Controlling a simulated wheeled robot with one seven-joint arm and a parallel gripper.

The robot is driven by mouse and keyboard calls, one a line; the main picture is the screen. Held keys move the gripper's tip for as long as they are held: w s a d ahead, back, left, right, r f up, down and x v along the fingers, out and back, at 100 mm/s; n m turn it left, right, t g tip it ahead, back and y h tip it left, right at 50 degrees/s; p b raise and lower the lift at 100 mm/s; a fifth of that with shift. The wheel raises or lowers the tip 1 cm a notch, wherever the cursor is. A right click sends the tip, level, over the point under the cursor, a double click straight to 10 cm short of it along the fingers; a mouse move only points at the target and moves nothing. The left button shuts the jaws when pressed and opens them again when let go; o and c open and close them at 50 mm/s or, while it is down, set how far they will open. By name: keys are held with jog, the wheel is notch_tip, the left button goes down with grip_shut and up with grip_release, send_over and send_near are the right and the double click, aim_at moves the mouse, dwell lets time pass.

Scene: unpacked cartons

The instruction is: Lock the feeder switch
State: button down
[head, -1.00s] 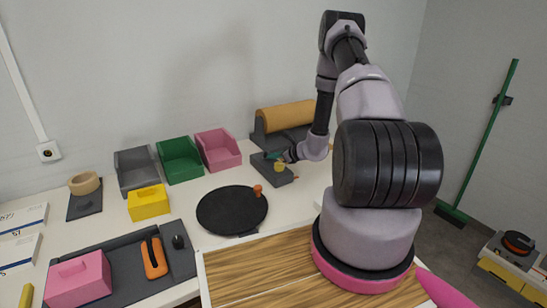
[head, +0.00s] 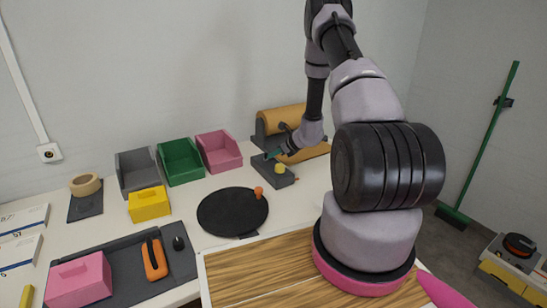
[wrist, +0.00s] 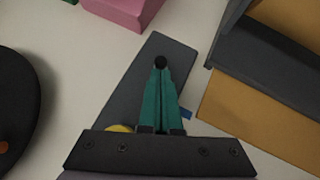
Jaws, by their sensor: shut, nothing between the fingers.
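The feeder switch looks to be the dark grey box (head: 284,180) with a yellow knob (head: 280,169) at the back of the table.
A roll of brown paper (head: 283,117) on a grey stand is behind the switch. Pink (head: 219,151), green (head: 181,162) and grey (head: 137,172) bins stand to the left. A black round plate (head: 232,213) with an orange knob lies in front. White table shows between them.

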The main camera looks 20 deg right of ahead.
jog(key=shift+w+a+r, duration=0.15)
jog(key=shift+w+r, duration=0.25)
jog(key=shift+w, duration=0.1)
jog(key=shift+r, duration=0.15)
jog(key=shift+r, duration=0.65)
jog(key=s+d+r, duration=0.3)
jog(key=r, duration=0.6)
jog(key=shift+d, duration=0.2)
jog(key=shift+s, duration=0.1)
